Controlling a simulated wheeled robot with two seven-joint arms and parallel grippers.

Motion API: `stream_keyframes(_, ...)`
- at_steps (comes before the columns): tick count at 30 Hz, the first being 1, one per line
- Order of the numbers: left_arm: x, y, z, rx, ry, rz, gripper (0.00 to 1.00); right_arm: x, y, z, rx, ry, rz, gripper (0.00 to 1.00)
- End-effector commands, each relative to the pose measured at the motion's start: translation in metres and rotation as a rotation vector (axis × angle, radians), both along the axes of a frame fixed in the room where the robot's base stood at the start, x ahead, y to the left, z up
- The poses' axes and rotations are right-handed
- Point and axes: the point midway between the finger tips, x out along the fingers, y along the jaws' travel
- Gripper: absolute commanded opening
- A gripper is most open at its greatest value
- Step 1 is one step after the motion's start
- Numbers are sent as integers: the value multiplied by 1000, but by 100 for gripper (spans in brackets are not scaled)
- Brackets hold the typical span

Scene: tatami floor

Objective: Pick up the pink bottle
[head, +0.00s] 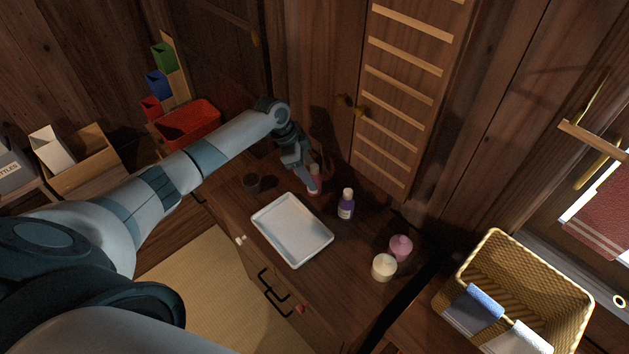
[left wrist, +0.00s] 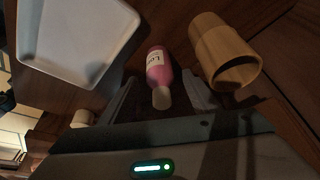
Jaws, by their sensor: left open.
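The pink bottle (left wrist: 158,68) has a pale cap and a white label, and shows in the left wrist view between the fingers of my left gripper (left wrist: 160,100). In the head view the pink bottle (head: 316,174) stands on the dark wooden cabinet top, partly hidden by my left gripper (head: 312,188). The left gripper is open, with its fingers on either side of the bottle; I cannot tell if they touch it. My right gripper is not in view.
A white tray (head: 292,231) lies in front of the bottle. A purple bottle (head: 346,204) stands to its right. A pink jar (head: 400,247) and a cream jar (head: 384,267) stand farther right. A dark cup (head: 252,181) is at left. A wicker basket (head: 516,293) is at far right.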

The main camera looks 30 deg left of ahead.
Motion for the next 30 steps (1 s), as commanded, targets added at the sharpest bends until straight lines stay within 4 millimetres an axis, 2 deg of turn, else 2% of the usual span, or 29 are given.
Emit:
stream_keyframes(6,2,-5,-20,-1,4,3,57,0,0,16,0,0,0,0)
stream_keyframes(13,6,-11,-41,0,2,1,57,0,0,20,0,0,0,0)
stream_keyframes(29,6,-11,-44,1,1,1,57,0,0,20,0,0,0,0)
stream_keyframes(30,6,-11,-44,1,1,1,47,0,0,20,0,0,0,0)
